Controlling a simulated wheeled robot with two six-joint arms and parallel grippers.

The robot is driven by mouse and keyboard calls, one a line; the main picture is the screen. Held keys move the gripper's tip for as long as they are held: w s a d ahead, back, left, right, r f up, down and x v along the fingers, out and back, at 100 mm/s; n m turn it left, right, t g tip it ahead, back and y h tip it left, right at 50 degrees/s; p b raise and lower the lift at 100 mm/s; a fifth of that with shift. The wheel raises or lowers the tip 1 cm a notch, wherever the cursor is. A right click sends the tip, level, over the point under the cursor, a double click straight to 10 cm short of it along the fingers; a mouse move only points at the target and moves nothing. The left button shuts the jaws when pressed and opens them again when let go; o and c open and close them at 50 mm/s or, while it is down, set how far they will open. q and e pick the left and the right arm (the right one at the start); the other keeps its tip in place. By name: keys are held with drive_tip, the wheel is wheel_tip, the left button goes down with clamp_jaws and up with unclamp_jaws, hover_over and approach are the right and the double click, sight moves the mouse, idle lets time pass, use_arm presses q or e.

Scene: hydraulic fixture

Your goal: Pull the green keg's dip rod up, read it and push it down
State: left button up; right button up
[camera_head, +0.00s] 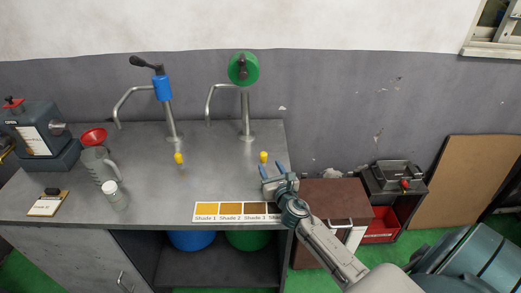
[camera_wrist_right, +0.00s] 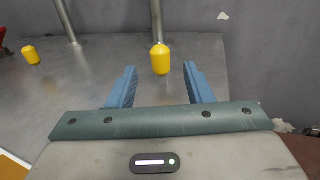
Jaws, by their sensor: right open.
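The green keg (camera_head: 248,240) stands on the shelf under the bench, mostly hidden by the bench top. Above it, a yellow dip rod handle (camera_head: 263,157) stands low on the bench top, in front of the green-headed tap (camera_head: 244,70). The handle also shows in the right wrist view (camera_wrist_right: 160,58), centred between the fingers and a little beyond their tips. My right gripper (camera_head: 275,174) is open and empty just in front of the handle. The rod below the handle is hidden. My left gripper is not in view.
A second yellow handle (camera_head: 179,158) stands by the blue tap (camera_head: 161,88), above the blue keg (camera_head: 192,240). A shade card (camera_head: 232,210) lies at the bench's front edge. A jug with a red funnel (camera_head: 98,160) and a small jar (camera_head: 112,192) stand left.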

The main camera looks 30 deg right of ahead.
sight(262, 152)
drive_tip(key=x, duration=0.9)
drive_tip(key=shift+w, duration=0.2)
clamp_jaws()
